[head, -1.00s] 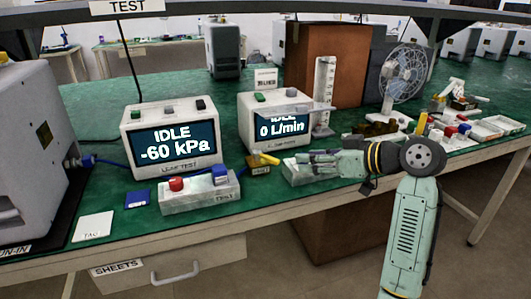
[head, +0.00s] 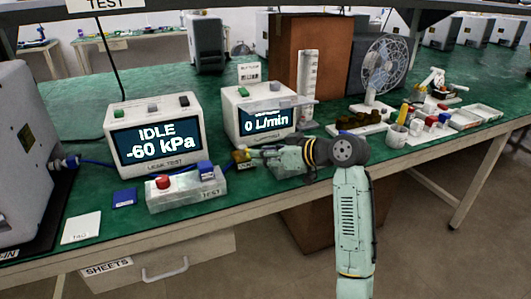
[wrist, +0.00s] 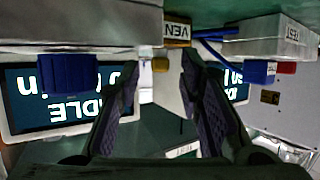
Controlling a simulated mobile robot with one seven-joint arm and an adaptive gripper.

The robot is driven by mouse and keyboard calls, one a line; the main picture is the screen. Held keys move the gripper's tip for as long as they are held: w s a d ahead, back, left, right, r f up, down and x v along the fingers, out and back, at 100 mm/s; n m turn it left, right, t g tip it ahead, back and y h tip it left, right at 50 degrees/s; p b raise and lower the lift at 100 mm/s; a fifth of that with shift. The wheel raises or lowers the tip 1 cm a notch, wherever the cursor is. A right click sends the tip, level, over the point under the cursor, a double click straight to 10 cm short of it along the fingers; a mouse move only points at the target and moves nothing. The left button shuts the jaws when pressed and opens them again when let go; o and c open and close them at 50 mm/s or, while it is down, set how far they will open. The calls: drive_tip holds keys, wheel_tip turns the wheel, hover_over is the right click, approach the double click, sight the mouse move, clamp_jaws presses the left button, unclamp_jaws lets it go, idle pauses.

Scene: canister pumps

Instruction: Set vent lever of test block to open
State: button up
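The test block (head: 185,194) is a pale box with a red button (head: 163,182) and a blue part (head: 205,169) on top and a TEST label in front. A small yellow piece (head: 241,156) shows right of it, at my gripper's tip. In the head view my gripper (head: 255,153) partly hides the lever.
Two displays stand behind: leak test (head: 155,143) reads IDLE -60 kPa, and the flow one (head: 262,120) reads 0 L/min. A blue hose (head: 100,160) runs at left. A cup (head: 397,136) and small parts lie right.

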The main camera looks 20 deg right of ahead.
drive_tip(key=shift+c, duration=0.5)
clamp_jaws()
idle(0.3)
